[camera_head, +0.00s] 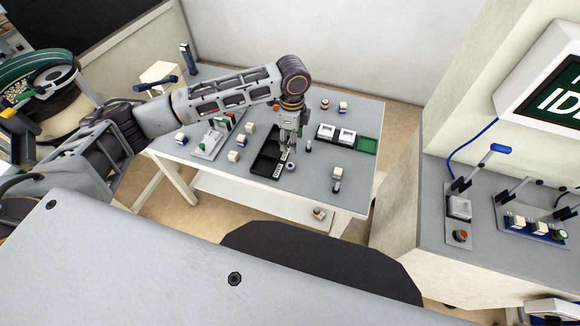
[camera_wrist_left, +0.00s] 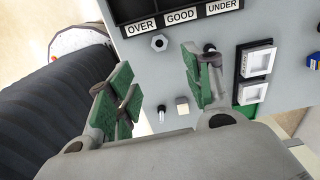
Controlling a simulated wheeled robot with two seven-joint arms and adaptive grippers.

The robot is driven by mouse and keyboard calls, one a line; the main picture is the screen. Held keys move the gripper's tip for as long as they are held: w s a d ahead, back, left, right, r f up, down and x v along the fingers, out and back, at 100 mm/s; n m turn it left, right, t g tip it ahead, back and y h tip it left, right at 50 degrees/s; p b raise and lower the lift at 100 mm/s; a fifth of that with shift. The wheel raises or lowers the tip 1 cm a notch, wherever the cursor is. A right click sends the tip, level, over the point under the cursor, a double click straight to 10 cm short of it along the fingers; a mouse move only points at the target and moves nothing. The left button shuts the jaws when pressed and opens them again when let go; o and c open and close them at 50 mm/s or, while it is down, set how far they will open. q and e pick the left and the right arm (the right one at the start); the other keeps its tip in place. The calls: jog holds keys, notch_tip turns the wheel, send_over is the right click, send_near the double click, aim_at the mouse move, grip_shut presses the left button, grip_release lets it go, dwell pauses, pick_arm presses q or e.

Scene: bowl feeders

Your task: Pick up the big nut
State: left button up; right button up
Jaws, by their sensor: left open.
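A grey hex nut (camera_wrist_left: 159,43) lies flat on the table beside the label strip of a black tray, nearest the OVER label. It also shows in the head view (camera_head: 290,166), just below my left gripper. My left gripper (camera_head: 287,152) points down over the table beside the tray. In the wrist view its green-padded fingers (camera_wrist_left: 158,85) are wide apart with nothing held between them. The nut appears beyond the gap between the fingers, apart from both. My right gripper is in neither view.
The black tray (camera_head: 264,165) has strips reading OVER, GOOD and UNDER. A small dark-topped cylinder (camera_head: 308,146) stands close to the gripper. White-framed switches (camera_head: 335,133) and a green tray (camera_head: 367,145) lie to the right. Several small blocks are scattered about.

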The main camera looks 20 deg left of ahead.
pick_arm(q)
jog(key=shift+f, duration=0.1)
dwell(0.4)
send_over(291, 166)
jog(key=shift+d+f, duration=0.1)
jog(key=shift+f, duration=4.1)
jog(key=shift+f, duration=0.1)
jog(key=shift+f, duration=2.5)
jog(key=shift+c, duration=0.3)
jog(key=c, duration=0.9)
